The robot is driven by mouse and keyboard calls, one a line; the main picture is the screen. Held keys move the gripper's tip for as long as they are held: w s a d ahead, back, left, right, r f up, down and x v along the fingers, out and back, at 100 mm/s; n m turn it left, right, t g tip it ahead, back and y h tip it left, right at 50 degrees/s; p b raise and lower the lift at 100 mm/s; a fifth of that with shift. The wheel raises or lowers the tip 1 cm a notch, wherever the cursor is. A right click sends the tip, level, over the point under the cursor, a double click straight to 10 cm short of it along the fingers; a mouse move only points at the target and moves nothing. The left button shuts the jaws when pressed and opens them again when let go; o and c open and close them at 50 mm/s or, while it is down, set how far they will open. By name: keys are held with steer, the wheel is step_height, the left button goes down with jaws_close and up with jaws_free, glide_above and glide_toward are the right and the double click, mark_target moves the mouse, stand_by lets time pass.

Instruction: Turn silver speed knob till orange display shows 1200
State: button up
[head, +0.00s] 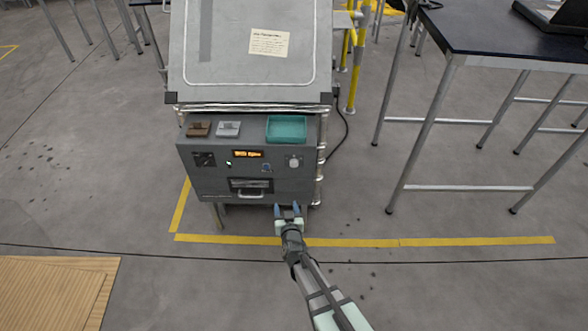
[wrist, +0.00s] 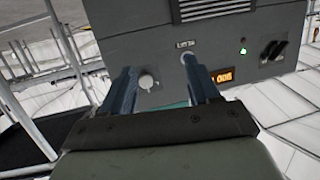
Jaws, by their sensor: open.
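The silver speed knob (head: 294,162) is a small round pale knob on the right of the grey control panel's front. In the wrist view the knob (wrist: 147,82) shows between my two blue fingers, nearer the left one and apart from both. The orange display (head: 248,154) is lit left of the knob, its digits too small to read. In the wrist view the display (wrist: 220,78) is partly hidden by my right finger; its full reading cannot be told. My gripper (head: 287,211) is open and empty, below the panel's lower edge in the head view.
The grey panel box (head: 215,178) has a handle (head: 250,195), a green light (head: 229,163) and black switches (head: 204,159). On its top lie a teal tray (head: 287,140), a brown block (head: 200,129) and a grey block (head: 229,129). A black table (head: 500,35) stands right.

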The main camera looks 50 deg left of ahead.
mark_target(294, 165)
step_height(294, 165, up, 6)
steer(key=w+d+f+t+y, duration=0.1)
steer(key=w+t, duration=0.2)
steer(key=t, duration=0.1)
steer(key=x, duration=1.3)
steer(key=shift+w+a, duration=0.15)
steer(key=shift+c, duration=0.2)
steer(key=c, duration=1)
